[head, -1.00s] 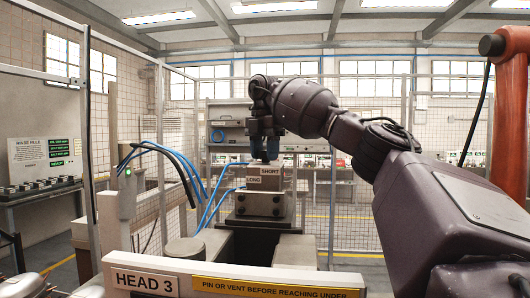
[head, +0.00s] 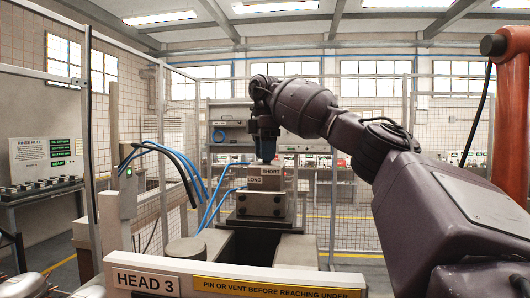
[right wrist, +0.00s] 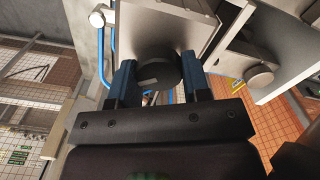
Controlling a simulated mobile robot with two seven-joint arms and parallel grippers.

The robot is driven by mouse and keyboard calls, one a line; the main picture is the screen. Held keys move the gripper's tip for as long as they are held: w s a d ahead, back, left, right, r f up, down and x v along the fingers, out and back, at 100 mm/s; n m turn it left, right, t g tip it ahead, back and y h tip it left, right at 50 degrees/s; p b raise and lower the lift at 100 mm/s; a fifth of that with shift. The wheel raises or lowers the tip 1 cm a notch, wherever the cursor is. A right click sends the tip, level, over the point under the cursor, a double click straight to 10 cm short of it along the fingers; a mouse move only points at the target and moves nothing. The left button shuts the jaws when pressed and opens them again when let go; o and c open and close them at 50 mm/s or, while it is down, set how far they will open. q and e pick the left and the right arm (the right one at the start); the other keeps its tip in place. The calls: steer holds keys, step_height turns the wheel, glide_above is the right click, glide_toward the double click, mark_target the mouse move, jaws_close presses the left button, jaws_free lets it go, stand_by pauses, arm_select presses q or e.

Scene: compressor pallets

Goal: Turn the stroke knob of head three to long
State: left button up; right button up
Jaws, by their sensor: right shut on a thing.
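The head three block (head: 262,203) is a grey metal unit behind the HEAD 3 label (head: 145,282). It bears a LONG tag (head: 254,180) on the left and a SHORT tag (head: 271,171) above and to the right. My right gripper (head: 266,158) points down onto the top of this block. In the right wrist view its two blue fingers close on the dark round stroke knob (right wrist: 160,70), one on each side. A small light mark shows on the knob face. In the head view the fingers hide the knob. My left gripper is in neither view.
Blue hoses (head: 205,185) run to the block from the left. A yellow warning strip (head: 277,287) lies along the front edge. A grey post (head: 110,205) stands at left. Mesh fencing (head: 345,205) and a shelf unit (head: 228,135) are behind.

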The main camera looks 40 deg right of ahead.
stand_by(0.4)
steer(key=o, duration=0.9)
steer(key=shift+r, duration=4.1)
steer(key=shift+w+r, duration=0.1)
steer(key=shift+r, duration=1.2)
